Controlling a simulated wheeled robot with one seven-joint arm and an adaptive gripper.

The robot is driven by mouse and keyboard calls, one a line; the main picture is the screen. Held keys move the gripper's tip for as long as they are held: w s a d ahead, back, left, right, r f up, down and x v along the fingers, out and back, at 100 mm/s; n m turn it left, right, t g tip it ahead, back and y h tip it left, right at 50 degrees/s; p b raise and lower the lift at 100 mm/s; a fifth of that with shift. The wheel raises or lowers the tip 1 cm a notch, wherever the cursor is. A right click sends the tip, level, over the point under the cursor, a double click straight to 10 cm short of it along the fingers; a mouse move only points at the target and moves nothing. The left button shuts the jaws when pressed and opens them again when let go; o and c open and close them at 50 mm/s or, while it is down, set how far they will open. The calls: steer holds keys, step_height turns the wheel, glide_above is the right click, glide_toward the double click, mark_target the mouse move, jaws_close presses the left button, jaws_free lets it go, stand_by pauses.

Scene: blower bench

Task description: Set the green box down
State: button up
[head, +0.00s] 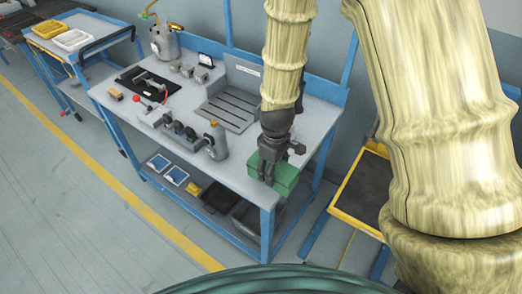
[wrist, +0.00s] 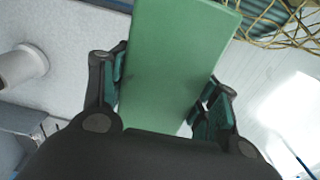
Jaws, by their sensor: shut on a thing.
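The green box (head: 286,178) is at the front right corner of the blue-framed workbench (head: 165,183) in the head view. My gripper (head: 267,174) reaches down to it, its fingers against the box's near side. In the wrist view the green box (wrist: 178,65) fills the middle, held between the two fingers of my gripper (wrist: 160,105). Its underside is hidden, so I cannot tell whether it touches the bench top or hangs above it.
A metal canister (head: 216,140) stands left of the box, and a slotted grey plate (head: 226,110) lies behind. A pressure tank (head: 164,42) stands at the back left. A yellow-rimmed dark tray (head: 362,190) is right of the bench.

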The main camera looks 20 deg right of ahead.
steer(key=w, duration=0.3)
steer(key=w+f+p, duration=0.1)
steer(key=w, duration=0.2)
steer(key=w+p, duration=0.1)
steer(key=w, duration=0.2)
steer(key=shift+w+a+f, duration=0.1)
steer(key=shift+w+f, duration=0.15)
steer(key=shift+w+p, duration=0.5)
steer(key=shift+w, duration=0.25)
steer(key=shift+w+f, duration=0.35)
steer(key=shift+w, duration=0.25)
steer(key=shift+s+f+p, duration=0.3)
steer(key=shift+f+p, duration=0.1)
steer(key=shift+p, duration=0.05)
steer(key=shift+w+f+p, duration=0.1)
steer(key=shift+f+p, duration=0.35)
steer(key=shift+f, duration=0.75)
steer(key=shift+f, duration=0.15)
steer(key=o, duration=1.6)
